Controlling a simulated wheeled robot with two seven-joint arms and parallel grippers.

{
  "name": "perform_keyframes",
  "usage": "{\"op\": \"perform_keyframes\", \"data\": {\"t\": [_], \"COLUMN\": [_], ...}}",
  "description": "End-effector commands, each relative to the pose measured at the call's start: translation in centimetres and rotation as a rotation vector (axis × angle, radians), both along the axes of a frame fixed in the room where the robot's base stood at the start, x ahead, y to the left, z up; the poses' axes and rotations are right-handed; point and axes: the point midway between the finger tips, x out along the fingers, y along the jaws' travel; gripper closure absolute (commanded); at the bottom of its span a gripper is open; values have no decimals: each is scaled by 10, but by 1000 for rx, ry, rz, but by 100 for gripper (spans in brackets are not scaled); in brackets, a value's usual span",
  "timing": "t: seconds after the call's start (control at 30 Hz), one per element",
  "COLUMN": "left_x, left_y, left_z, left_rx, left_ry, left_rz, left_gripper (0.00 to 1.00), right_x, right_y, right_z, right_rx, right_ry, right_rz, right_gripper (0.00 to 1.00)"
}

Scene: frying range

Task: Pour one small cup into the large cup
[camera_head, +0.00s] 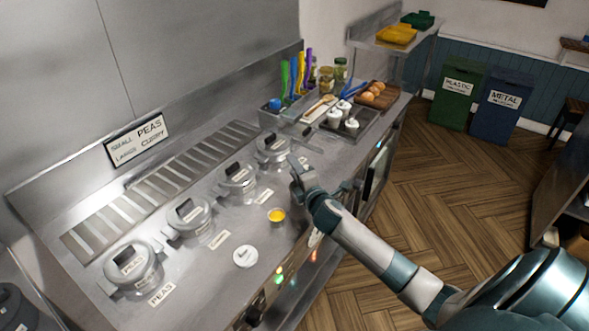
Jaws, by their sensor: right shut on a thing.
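My right gripper (297,170) is over the steel counter, close to the right of the second-farthest lidded pot. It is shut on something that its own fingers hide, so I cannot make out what. A small cup with yellow contents (277,215) stands upright on the counter, just nearer than the gripper and apart from it. A round white item (246,257), with faint marks on top, sits nearer still; I cannot tell whether it is a cup or a lid. No cup is clearly identifiable as the large one. My left gripper is out of view.
Several lidded steel pots (134,263) stand in a row along the counter, with small labels before them. A sign (138,139) leans at the back. White containers (352,124) sit on a dark tray beyond. The counter's front edge runs below my right arm.

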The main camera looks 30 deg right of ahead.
Motion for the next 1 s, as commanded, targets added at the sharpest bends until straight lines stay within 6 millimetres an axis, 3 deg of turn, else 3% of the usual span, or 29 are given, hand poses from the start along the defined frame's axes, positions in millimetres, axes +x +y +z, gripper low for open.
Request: {"op": "perform_keyframes", "data": {"t": [0.37,0.57,0.77,1.0], "left_x": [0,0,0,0], "left_y": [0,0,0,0], "left_z": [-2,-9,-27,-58], "left_rx": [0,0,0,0], "left_ry": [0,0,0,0], "left_rz": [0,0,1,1], "left_gripper": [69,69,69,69], "right_x": [-1,-5,-23,-80], "right_y": [4,25,78,169], "right_z": [0,4,14,35], "right_rx": [-1,-10,-24,-25], "right_ry": [-1,-6,-15,-20], "right_rz": [3,18,58,131], "right_gripper": [78,78,78,78]}}
